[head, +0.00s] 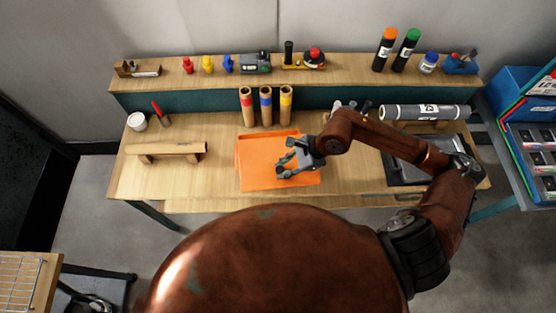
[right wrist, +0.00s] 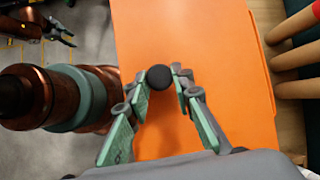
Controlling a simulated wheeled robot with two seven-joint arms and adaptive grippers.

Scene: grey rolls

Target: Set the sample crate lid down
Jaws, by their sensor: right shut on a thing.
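The sample crate lid is a flat orange panel (head: 256,160) over the middle of the wooden bench. In the right wrist view the orange lid (right wrist: 205,75) fills the centre, with a round black knob (right wrist: 159,77). My right gripper (head: 282,166) is over the lid, its fingers closed around the knob; in the right wrist view the fingertips (right wrist: 160,80) flank it. I cannot tell whether the lid touches the bench or hangs just above it. My left gripper (right wrist: 66,33) shows at the top left of the right wrist view, apart from the lid, fingers spread and empty.
Three cardboard tubes (head: 265,106) with coloured bands stand just behind the lid. A small wooden stand (head: 166,150) is to its left, a dark tray (head: 408,172) to its right. A grey roll (head: 424,112) lies at the back right. Bare bench (head: 215,178) shows left of the lid.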

